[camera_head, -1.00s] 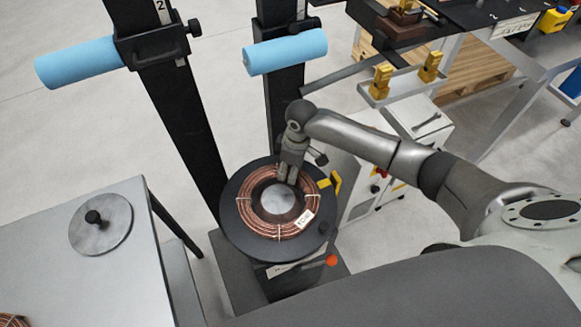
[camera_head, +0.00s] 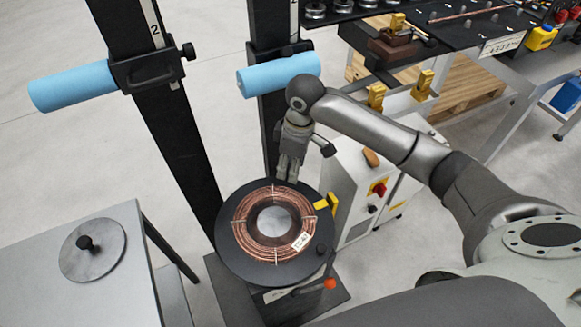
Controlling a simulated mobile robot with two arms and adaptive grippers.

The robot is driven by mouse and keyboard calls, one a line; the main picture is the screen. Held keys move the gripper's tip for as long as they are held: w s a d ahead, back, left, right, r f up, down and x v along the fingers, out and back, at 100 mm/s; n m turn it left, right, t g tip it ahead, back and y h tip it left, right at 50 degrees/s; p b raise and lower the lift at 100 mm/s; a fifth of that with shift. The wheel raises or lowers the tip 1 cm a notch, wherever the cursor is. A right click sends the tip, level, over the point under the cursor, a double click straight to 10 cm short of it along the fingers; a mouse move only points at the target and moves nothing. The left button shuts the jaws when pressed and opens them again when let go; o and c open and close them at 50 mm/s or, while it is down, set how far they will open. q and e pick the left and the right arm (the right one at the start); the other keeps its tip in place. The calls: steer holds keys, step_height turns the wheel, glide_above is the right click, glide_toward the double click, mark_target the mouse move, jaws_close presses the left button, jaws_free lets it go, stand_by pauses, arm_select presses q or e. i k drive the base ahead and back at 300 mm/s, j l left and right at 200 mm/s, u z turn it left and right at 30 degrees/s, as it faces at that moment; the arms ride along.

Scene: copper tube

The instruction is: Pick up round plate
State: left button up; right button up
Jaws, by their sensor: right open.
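The round plate (camera_head: 92,262) is a flat grey disc with a black knob (camera_head: 86,243) in its middle. It lies on the light table at the lower left in the head view. My right gripper (camera_head: 289,175) points down above the far edge of the black turntable, beside the copper coil. It is open and empty, well to the right of the plate. My left gripper is not in view.
A copper tube coil (camera_head: 240,228) with a label lies on the black round turntable (camera_head: 232,262). Two black posts carry blue rollers (camera_head: 72,87). A white cabinet (camera_head: 352,210) stands right of the turntable. The table (camera_head: 110,312) is otherwise clear.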

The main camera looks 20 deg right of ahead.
mark_target(94, 247)
steer(key=k+j+u, duration=0.15)
steer(key=j+u, duration=0.15)
steer(key=j, duration=0.55)
steer(key=j+u, duration=0.3)
steer(key=j, duration=0.55)
steer(key=k, duration=0.05)
